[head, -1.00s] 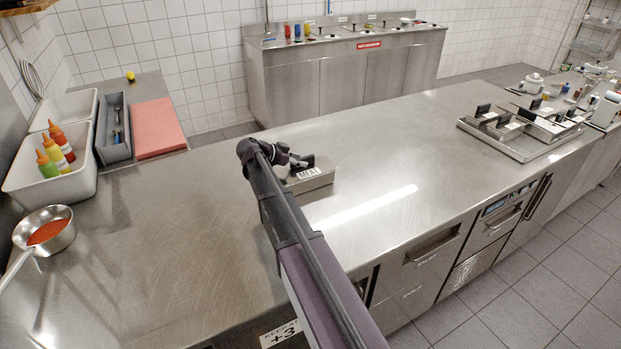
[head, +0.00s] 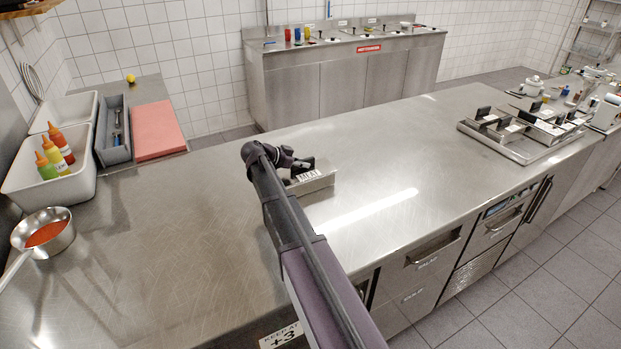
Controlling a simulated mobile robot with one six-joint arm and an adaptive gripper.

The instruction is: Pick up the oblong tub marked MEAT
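The oblong tub marked MEAT (head: 318,185) is a grey metal tub with a white label, standing on the steel counter (head: 400,150) near the middle of the head view. My arm reaches over the counter from below, and my gripper (head: 298,163) is at the tub's left end, by its dark upright part. The arm hides the tub's left side. The fingers are dark and small, and I cannot tell whether they are closed on the tub or only beside it.
A tray (head: 525,152) with several similar labelled tubs stands on the counter at the right. A white bin (head: 75,185) with sauce bottles, a pan of red sauce (head: 44,233) and a red board (head: 157,130) are at the left. The counter around the tub is clear.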

